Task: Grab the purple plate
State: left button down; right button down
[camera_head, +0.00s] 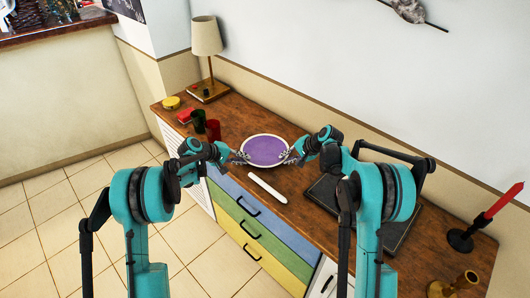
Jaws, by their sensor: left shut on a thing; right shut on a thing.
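The purple plate (265,150) is round with a pale rim and is over the wooden top of a cabinet, in the middle of the head view. My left gripper (241,157) is shut on the plate's left edge. My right gripper (290,156) is shut on the plate's right edge. The plate looks about level. I cannot tell whether it touches the wood or is held a little above it. The fingertips are small and partly merge with the rim.
A white bar-shaped object (267,187) lies in front of the plate. Red (213,130) and dark green (198,121) cups stand left. A lamp (207,40) stands behind them. A black tray (322,192), a red candle (503,201) and a brass holder (462,282) are right.

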pick_arm(q)
jog(key=shift+r, duration=0.15)
pick_arm(e)
jog(key=shift+r, duration=0.15)
